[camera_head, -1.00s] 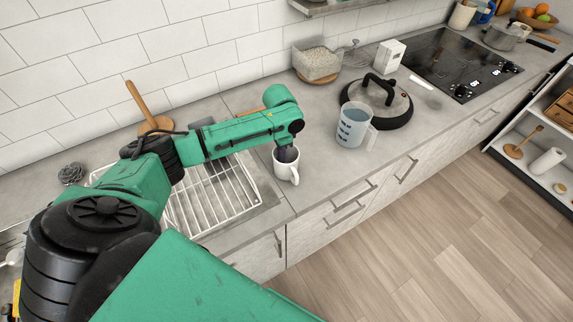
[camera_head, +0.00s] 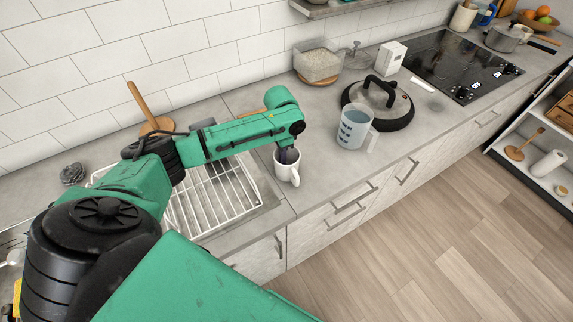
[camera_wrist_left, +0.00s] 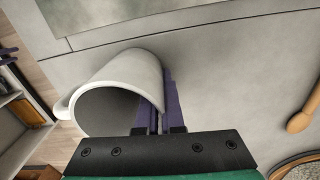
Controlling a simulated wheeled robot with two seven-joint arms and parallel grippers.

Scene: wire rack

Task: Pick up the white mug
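The white mug (camera_head: 287,172) stands upright on the grey counter, right of the wire rack, with its handle toward the lower right. It also shows large in the left wrist view (camera_wrist_left: 126,72), with its inside in shade. My left gripper (camera_head: 289,156) points down at the mug's rim. In the left wrist view its dark purple fingers (camera_wrist_left: 160,106) are close together, one inside the mug and one outside, with the mug's wall between them. The mug's base looks to be on the counter. My right gripper is not in view.
The wire rack (camera_head: 212,200) is just left of the mug. A measuring cup (camera_head: 354,127) and a lidded pan (camera_head: 378,104) stand to the right. A wooden-handled tool (camera_head: 141,105) stands behind the rack. Bare counter lies between mug and cup.

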